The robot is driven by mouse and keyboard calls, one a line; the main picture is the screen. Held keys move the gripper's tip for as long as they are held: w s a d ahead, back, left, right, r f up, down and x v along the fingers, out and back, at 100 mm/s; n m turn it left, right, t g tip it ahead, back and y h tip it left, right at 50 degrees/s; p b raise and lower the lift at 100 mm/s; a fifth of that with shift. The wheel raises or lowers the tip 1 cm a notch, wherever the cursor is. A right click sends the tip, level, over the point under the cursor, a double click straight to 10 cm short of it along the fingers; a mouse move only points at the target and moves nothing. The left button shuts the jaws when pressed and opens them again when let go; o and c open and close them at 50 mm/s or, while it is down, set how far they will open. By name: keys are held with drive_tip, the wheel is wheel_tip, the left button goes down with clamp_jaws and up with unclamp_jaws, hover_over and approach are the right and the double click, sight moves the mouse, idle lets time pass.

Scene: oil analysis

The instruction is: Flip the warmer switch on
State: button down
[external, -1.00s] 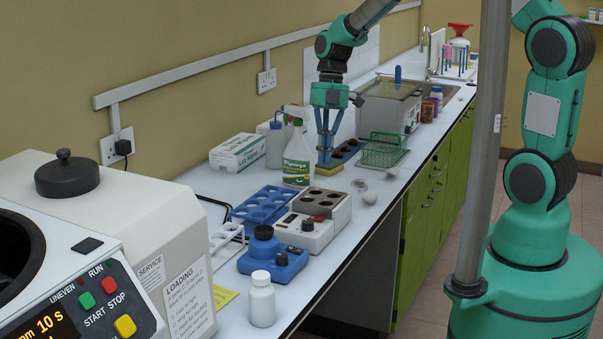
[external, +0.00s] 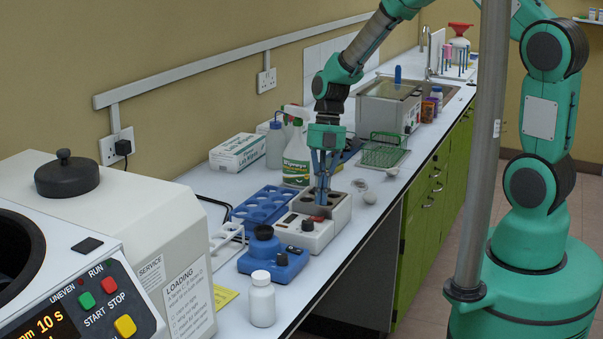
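The warmer (external: 326,230) is a white box with a grey-brown top block with round wells, on the bench just in front of the blue rack. Its front face has a small dark-red display, a black knob (external: 307,225) and a small red switch (external: 317,218). The switch's on or off position is too small to tell. My gripper (external: 322,203) points straight down over the warmer, with its fingertips close above or touching the area by the switch. Its fingers are drawn together with nothing visible between them. Contact cannot be told.
A blue rack (external: 262,204) and a blue mixer with a black top (external: 273,260) stand close to the warmer. A white bottle (external: 262,301) is nearer the camera. A spray bottle (external: 296,160) stands behind; a green wire rack (external: 383,151) is further right. The bench's front edge is close.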

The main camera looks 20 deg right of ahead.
sight(317, 219)
drive_tip(key=shift+s+d+f, duration=0.1)
drive_tip(key=shift+d+f, duration=0.1)
drive_tip(key=shift+f, duration=1.5)
drive_tip(key=shift+s+d+f+b, duration=0.15)
drive_tip(key=shift+f+b, duration=0.35)
drive_tip(key=shift+b, duration=0.45)
drive_tip(key=shift+r, duration=0.15)
drive_tip(key=shift+w+a+r, duration=0.25)
drive_tip(key=shift+w+a, duration=0.3)
